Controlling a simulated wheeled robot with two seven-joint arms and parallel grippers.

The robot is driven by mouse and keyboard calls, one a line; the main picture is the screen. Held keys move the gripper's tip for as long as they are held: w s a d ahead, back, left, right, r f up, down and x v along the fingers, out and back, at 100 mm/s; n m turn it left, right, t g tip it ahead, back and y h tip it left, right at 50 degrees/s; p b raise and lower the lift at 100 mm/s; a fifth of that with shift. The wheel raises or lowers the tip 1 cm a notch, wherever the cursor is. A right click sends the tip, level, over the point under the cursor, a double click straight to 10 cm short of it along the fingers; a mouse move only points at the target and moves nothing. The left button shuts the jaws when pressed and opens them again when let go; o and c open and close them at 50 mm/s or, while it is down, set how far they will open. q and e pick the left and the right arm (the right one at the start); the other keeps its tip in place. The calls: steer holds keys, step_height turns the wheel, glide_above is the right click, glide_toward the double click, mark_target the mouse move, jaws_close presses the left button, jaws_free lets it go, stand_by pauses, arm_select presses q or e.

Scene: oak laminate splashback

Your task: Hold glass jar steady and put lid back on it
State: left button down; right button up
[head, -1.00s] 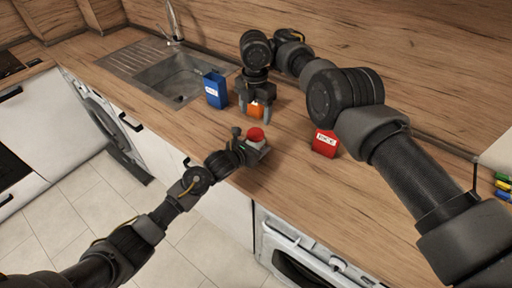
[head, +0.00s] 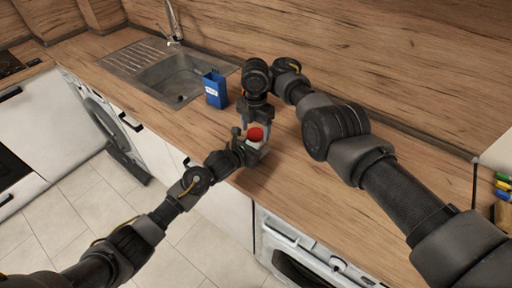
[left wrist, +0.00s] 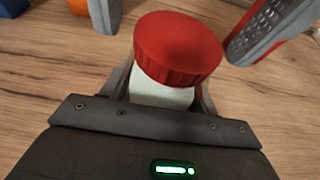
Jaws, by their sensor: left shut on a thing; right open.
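The glass jar (left wrist: 162,92), whitish, stands upright in my left gripper (head: 254,146), which is shut on it at the front of the counter. The red lid (head: 256,134) sits on top of the jar. It also shows large in the left wrist view (left wrist: 178,45), looking slightly tilted; I cannot tell whether it is tightened. My right gripper (head: 257,124) is open just above and around the lid. Its fingers show on either side of the lid in the left wrist view, apart from it.
A blue carton (head: 215,90) stands behind and left, near the sink (head: 178,78). My right arm covers part of the counter. The counter (head: 300,210) at front right is clear.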

arm_select(q)
steer(key=shift+r, duration=0.1)
arm_select(e)
steer(key=shift+f, duration=0.35)
steer(key=c, duration=1)
steer(key=m, duration=0.8)
steer(key=o, duration=1.1)
steer(key=shift+r, duration=2.25)
steer(key=shift+c, duration=0.5)
